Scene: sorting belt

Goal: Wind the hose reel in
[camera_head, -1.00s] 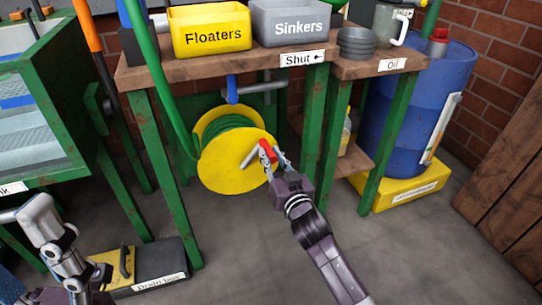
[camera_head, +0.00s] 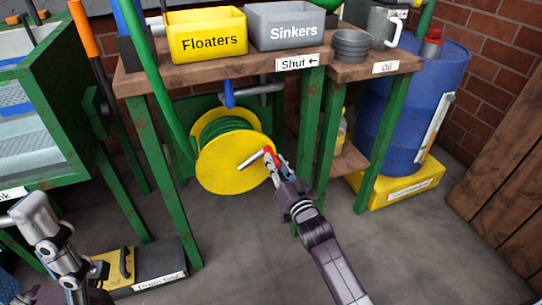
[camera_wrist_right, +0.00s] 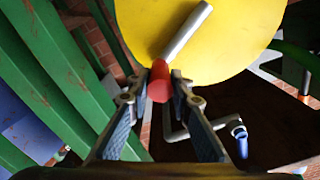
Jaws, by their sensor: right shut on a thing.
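The hose reel has a round yellow front disc (camera_head: 222,172) and green hose (camera_head: 225,128) wound behind it, under the wooden bench. A grey metal crank arm (camera_head: 250,160) sticks out from the disc and ends in a red knob (camera_head: 269,155). My right gripper (camera_head: 271,162) is shut on this knob at the disc's right side. In the right wrist view the red knob (camera_wrist_right: 159,82) sits between the fingertips, with the yellow disc (camera_wrist_right: 230,45) behind it.
Green bench legs (camera_head: 308,150) stand close to the right of the reel. A blue tap lever (camera_head: 229,94) hangs above it, by the "Shut" label (camera_head: 297,63). A blue barrel (camera_head: 425,100) on a yellow base stands farther right. The floor (camera_head: 235,235) in front is clear.

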